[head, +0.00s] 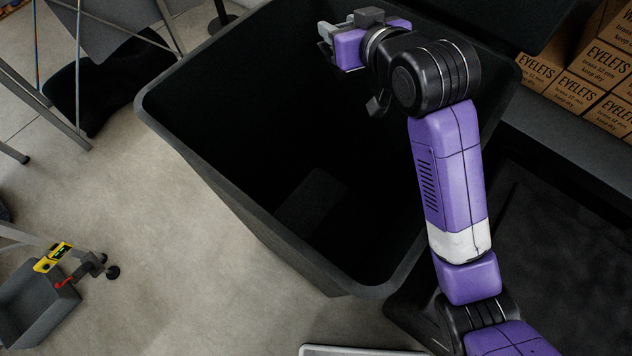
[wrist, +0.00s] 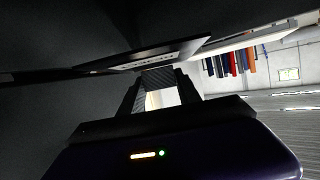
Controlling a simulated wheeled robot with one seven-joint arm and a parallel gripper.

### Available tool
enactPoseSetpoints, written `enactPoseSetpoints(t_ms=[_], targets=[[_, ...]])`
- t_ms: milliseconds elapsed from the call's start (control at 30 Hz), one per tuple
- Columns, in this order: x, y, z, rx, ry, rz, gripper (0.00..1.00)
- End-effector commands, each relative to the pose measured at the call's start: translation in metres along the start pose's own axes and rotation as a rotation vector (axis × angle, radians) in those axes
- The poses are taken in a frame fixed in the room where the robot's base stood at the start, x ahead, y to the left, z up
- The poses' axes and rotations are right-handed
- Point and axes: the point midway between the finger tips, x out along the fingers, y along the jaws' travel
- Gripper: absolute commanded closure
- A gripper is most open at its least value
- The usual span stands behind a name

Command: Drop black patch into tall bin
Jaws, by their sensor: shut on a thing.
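The tall bin (head: 270,120) is large, black and open-topped, and fills the middle of the head view. My gripper (head: 325,38) is over the far part of its opening, pointing left. In the wrist view, the fingers (wrist: 160,88) close on a dark, finely textured piece, which I take to be the black patch (wrist: 158,77). In the head view, the patch cannot be told apart from the dark bin behind it.
Stacked EYELETS cartons (head: 575,92) stand at the right. A metal-legged frame (head: 60,95) and a black floor item (head: 115,85) are at upper left. A grey tray (head: 38,305) and yellow device (head: 53,257) are at lower left. Bare floor (head: 170,240) lies left of the bin.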

Motion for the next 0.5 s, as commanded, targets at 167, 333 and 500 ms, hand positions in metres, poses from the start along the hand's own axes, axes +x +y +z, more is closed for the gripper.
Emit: enactPoseSetpoints(t_ms=[167,333,500], targets=[[-0.0001,0.0,-0.0004,0.0,0.0,0.0,0.98],[-0.0001,0.0,-0.0003,0.0,0.0,0.0,0.39],[-0.0001,-0.0001,-0.0002,0.0,0.0,0.0,0.35]])
